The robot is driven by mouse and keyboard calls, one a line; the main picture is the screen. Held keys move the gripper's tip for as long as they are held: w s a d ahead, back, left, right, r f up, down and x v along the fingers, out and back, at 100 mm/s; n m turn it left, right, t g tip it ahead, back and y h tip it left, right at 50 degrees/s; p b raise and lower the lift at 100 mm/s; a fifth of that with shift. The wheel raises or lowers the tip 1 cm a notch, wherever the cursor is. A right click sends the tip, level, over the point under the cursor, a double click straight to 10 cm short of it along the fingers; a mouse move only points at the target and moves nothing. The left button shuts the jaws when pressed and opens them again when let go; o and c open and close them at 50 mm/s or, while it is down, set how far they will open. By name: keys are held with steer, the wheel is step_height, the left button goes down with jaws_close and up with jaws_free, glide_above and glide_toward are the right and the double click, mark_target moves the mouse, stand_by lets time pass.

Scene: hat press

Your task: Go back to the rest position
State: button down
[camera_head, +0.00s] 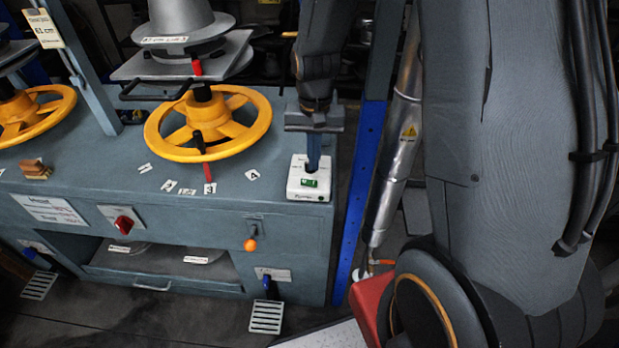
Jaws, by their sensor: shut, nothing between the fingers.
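My gripper (313,150) points down over the right end of the hat press (100,190). Its fingers are shut with nothing between them.
Two yellow handwheels (208,122) stand on the press, with metal hat forms (187,22) above. A blue post (360,200) and a silver pipe (390,170) stand right of the press.

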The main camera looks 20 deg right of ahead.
steer(key=shift+r+p, duration=0.6)
steer(key=shift+r, duration=0.35)
steer(key=s+r+n+t+b, duration=0.1)
steer(key=s+n+b, duration=0.3)
steer(key=s, duration=0.6)
steer(key=shift+r+n+b, duration=0.15)
steer(key=shift+n+b, duration=0.15)
steer(key=shift+b, duration=0.65)
